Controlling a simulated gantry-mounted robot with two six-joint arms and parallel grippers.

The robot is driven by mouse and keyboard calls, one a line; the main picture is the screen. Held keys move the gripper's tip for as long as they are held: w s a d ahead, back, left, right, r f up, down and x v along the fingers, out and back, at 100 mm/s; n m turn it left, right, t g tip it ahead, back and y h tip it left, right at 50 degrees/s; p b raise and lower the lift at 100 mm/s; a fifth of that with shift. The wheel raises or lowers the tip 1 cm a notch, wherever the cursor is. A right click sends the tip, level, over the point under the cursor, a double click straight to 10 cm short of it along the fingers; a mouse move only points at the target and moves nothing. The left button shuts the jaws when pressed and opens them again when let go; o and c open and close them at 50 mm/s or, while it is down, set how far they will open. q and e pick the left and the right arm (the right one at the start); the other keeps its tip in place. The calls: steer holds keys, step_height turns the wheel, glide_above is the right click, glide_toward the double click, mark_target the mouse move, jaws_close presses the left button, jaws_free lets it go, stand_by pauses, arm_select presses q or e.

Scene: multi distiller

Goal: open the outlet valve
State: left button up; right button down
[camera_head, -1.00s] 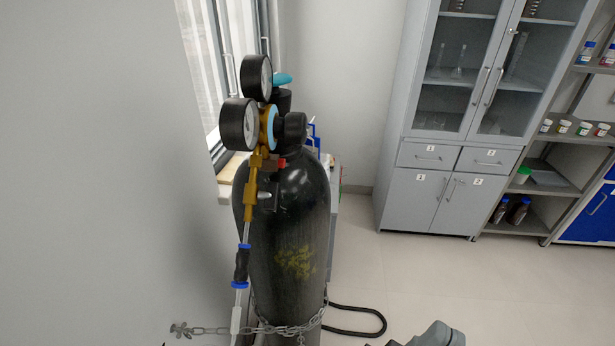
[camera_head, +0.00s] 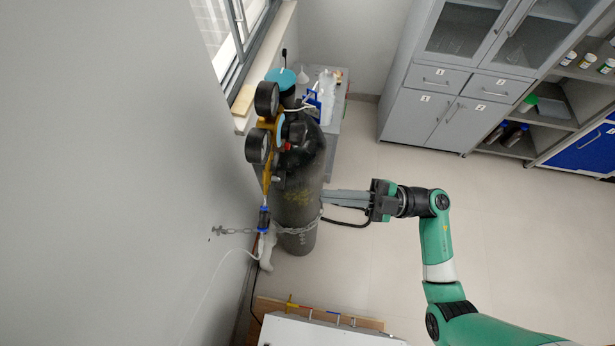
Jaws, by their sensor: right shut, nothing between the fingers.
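A black gas cylinder (camera_head: 297,205) stands upright by the wall. Its brass regulator (camera_head: 278,145) carries two round black gauges, an upper one (camera_head: 267,99) and a lower one (camera_head: 257,146). I cannot tell which part is the outlet valve. My right gripper (camera_head: 326,197) is shut and empty, pointing left at the cylinder's right side, below the regulator. Whether its tips touch the cylinder is unclear. My left gripper is not in view.
A chain (camera_head: 235,231) ties the cylinder to the wall. A hose (camera_head: 263,222) hangs from the regulator. A grey table (camera_head: 339,118) with lab items stands behind. Grey cabinets (camera_head: 420,110) and shelves line the back. The floor to the right is clear.

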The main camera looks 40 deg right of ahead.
mark_target(278, 179)
steer(key=p+x, duration=0.1)
steer(key=x, duration=0.9)
arm_select(q)
steer(key=shift+b, duration=0.6)
arm_select(e)
steer(key=d+f, duration=0.1)
steer(key=w+d+f, duration=0.1)
steer(key=f, duration=0.1)
steer(key=shift+w+d+f, duration=0.1)
steer(key=shift+w+d, duration=0.05)
steer(key=shift+w, duration=0.05)
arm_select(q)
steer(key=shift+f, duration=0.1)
